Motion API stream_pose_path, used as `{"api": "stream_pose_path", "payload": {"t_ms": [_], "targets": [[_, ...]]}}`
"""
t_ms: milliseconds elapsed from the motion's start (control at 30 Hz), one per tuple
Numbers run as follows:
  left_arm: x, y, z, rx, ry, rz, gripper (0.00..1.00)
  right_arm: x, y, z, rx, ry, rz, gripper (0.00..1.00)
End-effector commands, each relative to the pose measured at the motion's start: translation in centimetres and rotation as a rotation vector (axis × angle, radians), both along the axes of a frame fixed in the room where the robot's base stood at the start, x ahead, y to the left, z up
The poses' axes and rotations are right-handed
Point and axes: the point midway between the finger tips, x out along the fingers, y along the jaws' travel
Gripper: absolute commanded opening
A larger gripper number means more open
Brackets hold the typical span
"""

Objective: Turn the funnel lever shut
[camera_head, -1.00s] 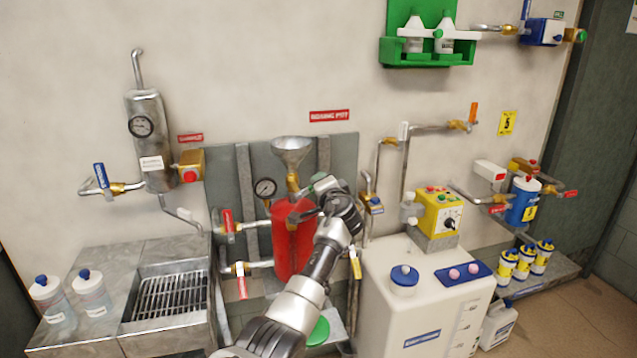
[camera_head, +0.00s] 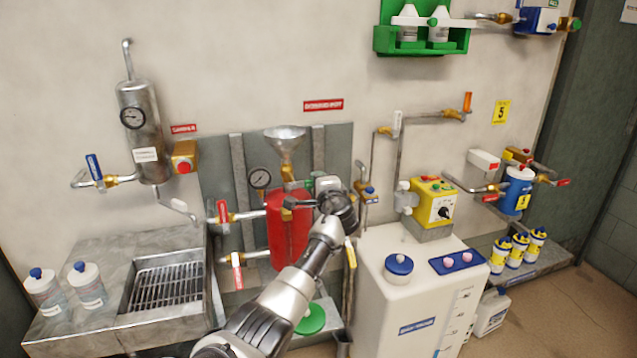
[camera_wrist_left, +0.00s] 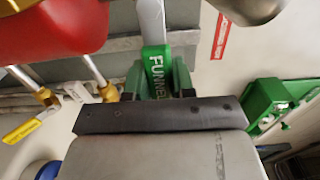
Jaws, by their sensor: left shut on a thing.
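The funnel lever (camera_wrist_left: 157,72) is a green handle marked FUNNEL. In the left wrist view it lies between the green finger pads of my left gripper (camera_wrist_left: 158,82), which is shut on it. In the head view my left gripper (camera_head: 303,200) is in front of the upper part of the red tank (camera_head: 288,235), below the metal funnel (camera_head: 285,142) and its brass neck (camera_head: 288,175). There the gripper hides most of the lever, so its angle is hard to tell. My right gripper is in neither view.
A pressure gauge (camera_head: 260,179) and red-handled valves (camera_head: 223,211) are left of the tank. The white container (camera_head: 405,290) with a yellow control box (camera_head: 433,205) stands to the right. A sink with a grate (camera_head: 167,286) is at the left.

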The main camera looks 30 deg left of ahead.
Motion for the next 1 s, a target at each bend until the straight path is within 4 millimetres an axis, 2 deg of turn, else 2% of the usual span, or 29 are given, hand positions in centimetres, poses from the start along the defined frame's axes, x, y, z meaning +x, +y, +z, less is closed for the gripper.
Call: {"api": "stream_pose_path", "payload": {"t_ms": [200, 233, 400, 767, 1000], "targets": [[0.0, 0.1, 0.0, 0.008, 0.006, 0.001, 0.0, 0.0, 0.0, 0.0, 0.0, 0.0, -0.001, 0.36], [0.0, 0.1, 0.0, 0.009, 0.007, 0.001, 0.26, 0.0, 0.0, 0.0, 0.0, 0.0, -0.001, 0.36], [0.0, 0.1, 0.0, 0.006, 0.005, 0.001, 0.5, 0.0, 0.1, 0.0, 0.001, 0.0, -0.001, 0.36], [-0.2, -0.3, -0.1, 0.003, 0.002, 0.0, 0.5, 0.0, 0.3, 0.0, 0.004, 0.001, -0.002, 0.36], [-2.2, -2.6, -0.2, 0.003, 0.002, -0.001, 0.5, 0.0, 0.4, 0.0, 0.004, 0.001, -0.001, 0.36]]}}
